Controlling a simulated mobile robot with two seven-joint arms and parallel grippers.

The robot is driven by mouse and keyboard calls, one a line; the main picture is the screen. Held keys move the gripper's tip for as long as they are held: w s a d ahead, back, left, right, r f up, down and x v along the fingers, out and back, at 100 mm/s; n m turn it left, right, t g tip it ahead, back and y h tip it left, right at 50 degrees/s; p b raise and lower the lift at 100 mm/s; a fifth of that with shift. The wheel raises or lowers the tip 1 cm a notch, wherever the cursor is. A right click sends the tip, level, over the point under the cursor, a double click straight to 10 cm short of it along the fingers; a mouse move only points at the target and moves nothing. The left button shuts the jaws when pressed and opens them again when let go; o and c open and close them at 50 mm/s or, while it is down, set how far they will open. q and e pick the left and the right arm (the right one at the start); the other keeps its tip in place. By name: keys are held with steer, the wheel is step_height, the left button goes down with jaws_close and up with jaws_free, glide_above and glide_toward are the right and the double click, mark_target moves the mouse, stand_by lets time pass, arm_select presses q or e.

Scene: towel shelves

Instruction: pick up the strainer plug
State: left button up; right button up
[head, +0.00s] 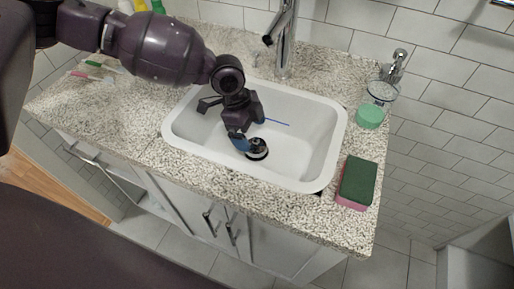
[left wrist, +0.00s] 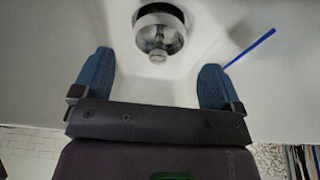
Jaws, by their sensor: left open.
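The strainer plug (left wrist: 157,42) is a round metal piece with a small knob, seated at the drain in the white sink (head: 306,161). In the head view the plug (head: 259,154) shows dark and partly hidden beside my gripper's fingertips. My left gripper (head: 240,143) reaches down into the sink. Its blue fingers are spread apart and empty in the left wrist view (left wrist: 155,82), with the plug just beyond and between the tips. My right gripper is not in view.
A thin blue stick (head: 277,122) lies in the sink and slants near one finger. The faucet (head: 285,40) rises behind the sink. A green and pink sponge (head: 356,182) and a soap dispenser (head: 385,85) with a green piece (head: 369,117) stand on the right counter.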

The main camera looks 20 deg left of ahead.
mark_target(256, 140)
arm_select(q)
steer(key=shift+d+b+x, duration=0.15)
steer(key=shift+b+x, duration=0.15)
steer(key=shift+x, duration=1.1)
steer(key=shift+d+b+x, duration=0.2)
steer(key=shift+b+x, duration=0.05)
steer(key=shift+x, duration=1.15)
steer(key=shift+r, duration=0.15)
steer(key=c, duration=0.9)
